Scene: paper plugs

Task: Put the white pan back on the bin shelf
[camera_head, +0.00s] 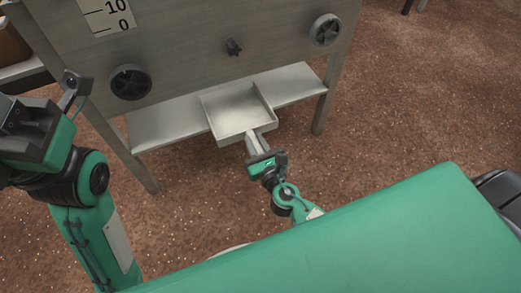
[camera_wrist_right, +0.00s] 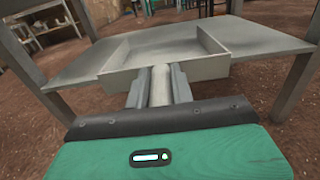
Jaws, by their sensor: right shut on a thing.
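The white pan (camera_head: 237,105) is a shallow, empty, square tray with low walls. It is at the bin's low metal shelf (camera_head: 168,122), with its front part out past the front edge. I cannot tell whether it rests fully on the shelf. My right gripper (camera_head: 255,140) is in front of the pan, shut on its short pale handle. In the right wrist view the handle (camera_wrist_right: 160,85) is between the two fingers, and the pan (camera_wrist_right: 207,69) lies ahead over the shelf (camera_wrist_right: 262,42). My left arm shows at the left edge, but its fingers are out of view.
The large metal bin (camera_head: 190,45) stands above the shelf, with dark round knobs (camera_head: 130,82) on its front. Shelf room is free on both sides of the pan. Bin legs (camera_head: 322,108) stand at the shelf's ends.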

